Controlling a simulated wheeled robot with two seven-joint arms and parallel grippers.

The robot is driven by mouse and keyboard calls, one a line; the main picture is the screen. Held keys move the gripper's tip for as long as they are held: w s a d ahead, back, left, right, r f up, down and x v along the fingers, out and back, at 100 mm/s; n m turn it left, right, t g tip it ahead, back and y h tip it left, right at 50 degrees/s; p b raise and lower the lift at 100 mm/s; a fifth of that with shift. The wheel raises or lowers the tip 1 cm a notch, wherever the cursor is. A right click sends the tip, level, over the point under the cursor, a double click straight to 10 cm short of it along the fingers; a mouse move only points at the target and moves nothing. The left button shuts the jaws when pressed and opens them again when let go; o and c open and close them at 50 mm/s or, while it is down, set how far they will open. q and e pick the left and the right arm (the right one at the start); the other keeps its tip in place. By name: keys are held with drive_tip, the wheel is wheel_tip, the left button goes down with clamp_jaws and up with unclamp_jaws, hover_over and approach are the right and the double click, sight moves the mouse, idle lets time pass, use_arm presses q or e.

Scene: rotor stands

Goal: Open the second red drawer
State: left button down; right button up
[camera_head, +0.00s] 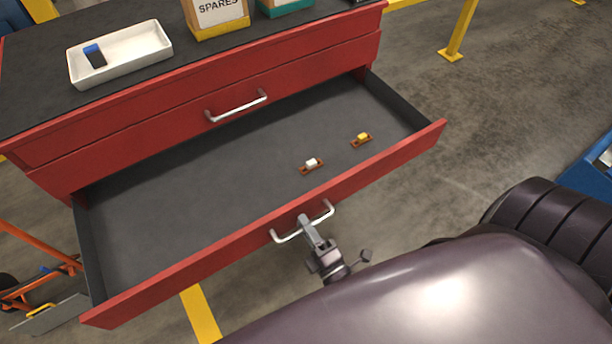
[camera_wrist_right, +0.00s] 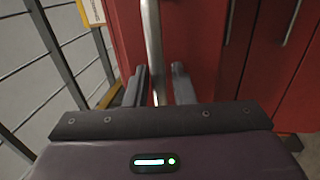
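The second red drawer (camera_head: 262,231) is pulled far out of the red cabinet (camera_head: 130,116), showing its dark grey inside (camera_head: 215,165). My right gripper (camera_head: 307,222) is at the middle of its metal handle (camera_head: 287,238). In the right wrist view, the handle bar (camera_wrist_right: 153,45) runs between the two fingers of my right gripper (camera_wrist_right: 160,85). The fingers stand apart, with a gap showing beside the bar, so it looks open around the handle. My left gripper is not in view.
Two small parts, one with a white top (camera_head: 311,164) and one with a yellow top (camera_head: 361,138), lie in the drawer. The upper drawer's handle (camera_head: 236,108) is above, that drawer shut. A white tray (camera_head: 120,67) sits on top.

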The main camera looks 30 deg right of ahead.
drive_tip(key=shift+o, duration=0.4)
drive_tip(key=s+f+b, duration=0.1)
drive_tip(key=s, duration=0.6)
drive_tip(key=shift+s+d+f+b, duration=0.15)
drive_tip(key=shift+s+f+b, duration=0.15)
drive_tip(key=shift+b, duration=0.1)
